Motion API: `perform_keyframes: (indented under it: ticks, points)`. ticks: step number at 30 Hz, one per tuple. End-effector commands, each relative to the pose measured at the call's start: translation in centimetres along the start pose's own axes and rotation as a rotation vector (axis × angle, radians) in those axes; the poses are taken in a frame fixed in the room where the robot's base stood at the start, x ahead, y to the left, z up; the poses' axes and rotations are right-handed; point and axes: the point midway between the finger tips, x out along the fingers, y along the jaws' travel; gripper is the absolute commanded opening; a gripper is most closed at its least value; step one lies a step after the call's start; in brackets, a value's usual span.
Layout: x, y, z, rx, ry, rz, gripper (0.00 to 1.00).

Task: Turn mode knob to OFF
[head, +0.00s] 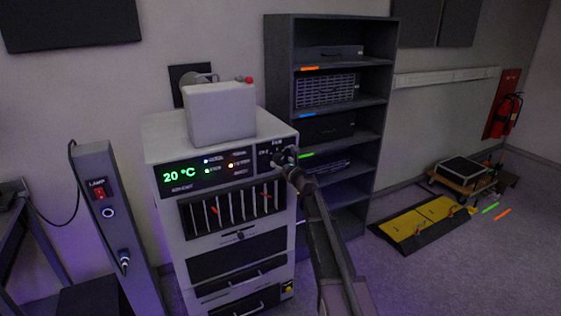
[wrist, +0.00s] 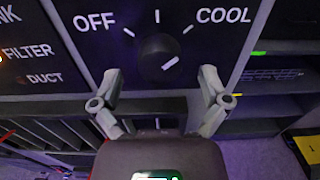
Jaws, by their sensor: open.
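The mode knob (wrist: 156,52) is a round black dial on a dark panel (wrist: 85,60) in the wrist view. I cannot tell any contact. In the head view my gripper (head: 287,157) is at the right end of the panel and mostly hides the knob.
The panel belongs to a white cabinet (head: 160,148) whose display (head: 178,175) reads 20 °C. A dark shelf unit (head: 281,65) is close on the right, and a grey lamp post (head: 112,225) stands at left. Floor at right is partly clear.

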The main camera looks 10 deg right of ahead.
Motion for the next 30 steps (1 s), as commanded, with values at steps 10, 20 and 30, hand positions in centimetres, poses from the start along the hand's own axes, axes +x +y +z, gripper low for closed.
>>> perform_keyframes:
  ticks: [10,20,30]
  points:
    - [1.8,0.0,0.0,0.000,0.000,0.000,0.95]
    - [1.8,0.1,0.0,0.000,0.000,0.001,0.69]
    - [1.7,-0.3,0.0,0.000,0.000,-0.002,0.13]
